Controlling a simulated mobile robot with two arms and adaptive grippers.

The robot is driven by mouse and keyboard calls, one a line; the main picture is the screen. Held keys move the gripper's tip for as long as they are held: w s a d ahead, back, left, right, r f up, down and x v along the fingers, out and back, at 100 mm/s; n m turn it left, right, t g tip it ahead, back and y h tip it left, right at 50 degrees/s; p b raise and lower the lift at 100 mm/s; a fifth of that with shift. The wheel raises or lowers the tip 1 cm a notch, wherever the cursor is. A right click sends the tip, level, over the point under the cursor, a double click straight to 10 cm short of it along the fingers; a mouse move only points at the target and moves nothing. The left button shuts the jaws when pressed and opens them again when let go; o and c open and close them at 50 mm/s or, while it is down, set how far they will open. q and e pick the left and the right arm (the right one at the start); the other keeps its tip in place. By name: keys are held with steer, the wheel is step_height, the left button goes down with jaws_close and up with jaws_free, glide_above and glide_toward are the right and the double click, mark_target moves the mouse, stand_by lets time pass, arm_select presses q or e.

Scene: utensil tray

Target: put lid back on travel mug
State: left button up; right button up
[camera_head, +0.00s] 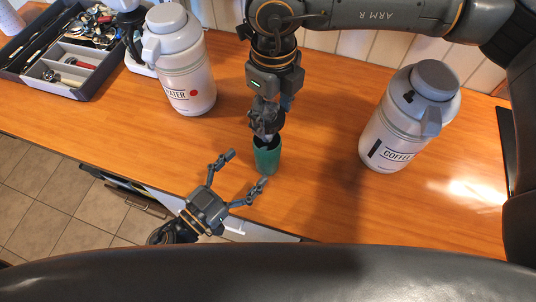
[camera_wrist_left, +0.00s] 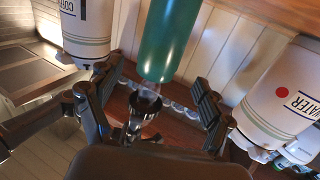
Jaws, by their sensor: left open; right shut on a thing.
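The green travel mug (camera_head: 267,158) stands upright on the wooden counter, near its front edge. It also shows in the left wrist view (camera_wrist_left: 170,40), upside down in the picture. My right gripper (camera_head: 265,132) points down at the mug's top and is shut on a small dark thing, seemingly the lid. The fingers largely hide it, and I cannot tell whether it touches the rim. My left gripper (camera_head: 245,170) is open and empty at the front edge. Its two fingers reach towards the mug, which shows between them in the left wrist view.
A white WATER dispenser (camera_head: 187,75) stands left of the mug, and a white COFFEE dispenser (camera_head: 395,130) stands to its right. A dark utensil tray (camera_head: 93,82) lies at the far left.

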mark_target(259, 154)
arm_select(q)
steer(key=x, duration=0.8)
arm_select(e)
steer(key=shift+s+a, duration=0.1)
arm_select(q)
jaws_close()
arm_select(e)
steer(key=shift+f, duration=2.45)
